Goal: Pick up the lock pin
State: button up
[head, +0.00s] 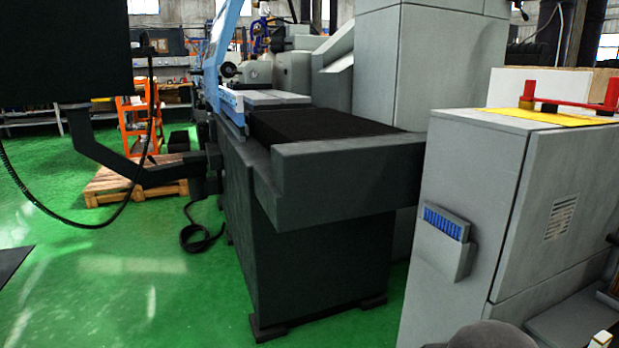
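I cannot pick out a lock pin for certain. A red piece (575,106) lies on a yellow sheet (540,117) on top of the grey cabinet (468,185) at the right. It has a long bar and upright ends, and the right end reaches close to the picture's edge. Whether it is or includes the lock pin, I cannot tell. My gripper is not in view. Dark grey rounded and flat parts at the lower right corner may be parts of my own arm.
The grinder's dark grey base (300,250) stands in the middle, with a ledge (345,170) jutting toward the cabinet. A dark panel (65,50) hangs upper left on a bent arm, its cable looping down. Green floor (120,290) is clear at left. A wooden pallet (130,180) lies behind.

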aim_at(530, 84)
jog(key=u, duration=2.9)
jog(key=k, duration=1.65)
jog(key=z, duration=0.45)
